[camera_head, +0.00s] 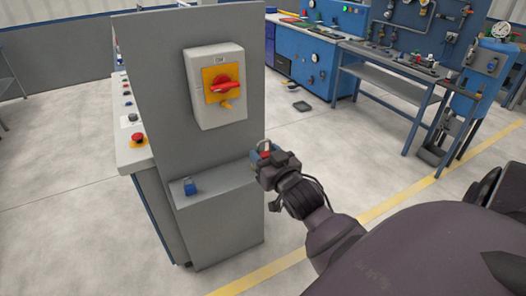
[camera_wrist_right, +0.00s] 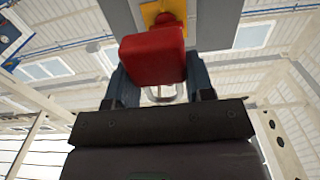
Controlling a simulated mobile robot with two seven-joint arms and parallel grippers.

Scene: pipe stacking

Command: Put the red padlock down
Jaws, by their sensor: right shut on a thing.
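My right gripper (camera_head: 262,157) is shut on the red padlock (camera_wrist_right: 152,55), which sits between its two blue-grey fingers in the right wrist view. In the head view only a small red part of the padlock (camera_head: 265,154) and its metal shackle show, at the right edge of the grey panel. The gripper is near the right end of the grey ledge (camera_head: 215,184); I cannot tell whether the padlock touches it. My left gripper is not in view.
A blue padlock (camera_head: 190,187) stands on the left part of the ledge. Above is a switch box (camera_head: 214,86) with a red handle on a yellow plate. The ledge between the blue padlock and my gripper is clear. A control console (camera_head: 134,155) stands behind the panel.

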